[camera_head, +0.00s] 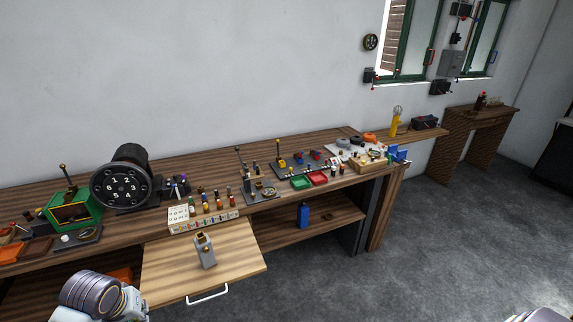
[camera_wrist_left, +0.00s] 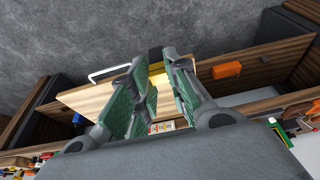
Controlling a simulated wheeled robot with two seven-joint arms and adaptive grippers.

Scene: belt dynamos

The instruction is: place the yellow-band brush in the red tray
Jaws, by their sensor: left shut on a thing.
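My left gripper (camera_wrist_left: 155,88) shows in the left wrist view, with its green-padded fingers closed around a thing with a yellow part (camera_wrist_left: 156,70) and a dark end. This looks like the yellow-band brush, mostly hidden by the fingers. It is held over the pulled-out wooden board. The small red tray (camera_head: 317,178) lies on the bench, right beside a green tray (camera_head: 301,183). My right gripper is not in view.
A grey block-like thing (camera_head: 205,252) stands on the pulled-out board (camera_head: 165,275). A white rack (camera_head: 203,222) with several coloured pieces stands behind it. A small stand with an upright post (camera_head: 262,190) is between rack and trays. A blue container (camera_head: 303,214) sits on the lower shelf.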

